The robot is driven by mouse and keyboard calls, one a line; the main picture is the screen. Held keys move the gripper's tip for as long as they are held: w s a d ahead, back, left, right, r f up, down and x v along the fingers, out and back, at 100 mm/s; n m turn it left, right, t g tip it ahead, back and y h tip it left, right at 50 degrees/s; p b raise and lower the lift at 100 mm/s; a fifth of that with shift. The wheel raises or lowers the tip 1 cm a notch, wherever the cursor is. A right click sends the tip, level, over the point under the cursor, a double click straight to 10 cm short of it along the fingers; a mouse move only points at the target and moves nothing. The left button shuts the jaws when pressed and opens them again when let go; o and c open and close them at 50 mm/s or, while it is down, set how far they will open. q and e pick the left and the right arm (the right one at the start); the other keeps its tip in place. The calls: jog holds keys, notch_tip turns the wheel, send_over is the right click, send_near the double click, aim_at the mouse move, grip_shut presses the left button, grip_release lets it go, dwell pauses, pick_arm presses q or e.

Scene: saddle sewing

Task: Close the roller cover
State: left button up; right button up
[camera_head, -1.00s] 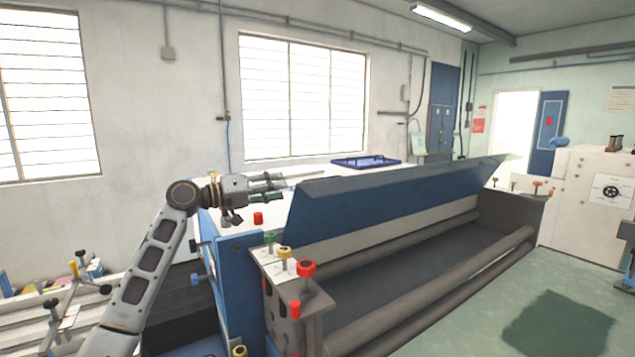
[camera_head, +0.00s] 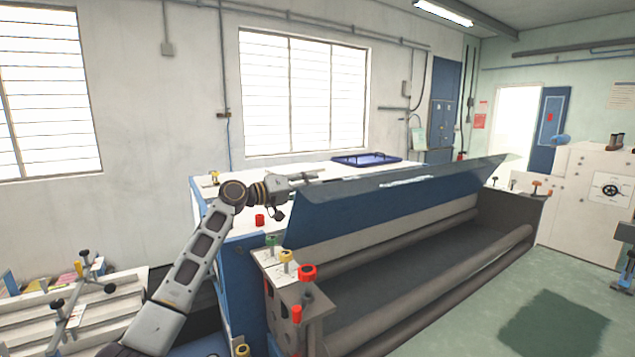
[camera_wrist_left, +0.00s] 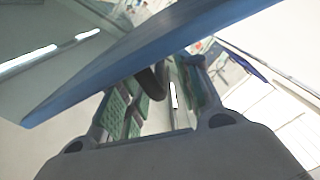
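The roller cover (camera_head: 390,205) is a long blue panel, tilted up and standing open above the rollers (camera_head: 440,290) of the machine. My left gripper (camera_head: 306,180) is behind the cover's upper left edge, above the white machine top, and the cover hides part of it. In the left wrist view the blue cover (camera_wrist_left: 140,55) crosses close in front of the green-padded fingers (camera_wrist_left: 160,105). These fingers are apart with a gap between them. I cannot tell whether they touch the cover.
Red, yellow and green knobs (camera_head: 307,272) stand on the machine's left end. A blue tray (camera_head: 366,159) lies on the white top behind the cover. A white machine (camera_head: 590,195) stands at the right. The green floor (camera_head: 480,325) in front is clear.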

pick_arm(q)
jog(key=shift+p+x, duration=0.35)
jog(key=shift+x, duration=1.1)
jog(key=shift+c, duration=0.2)
grip_shut()
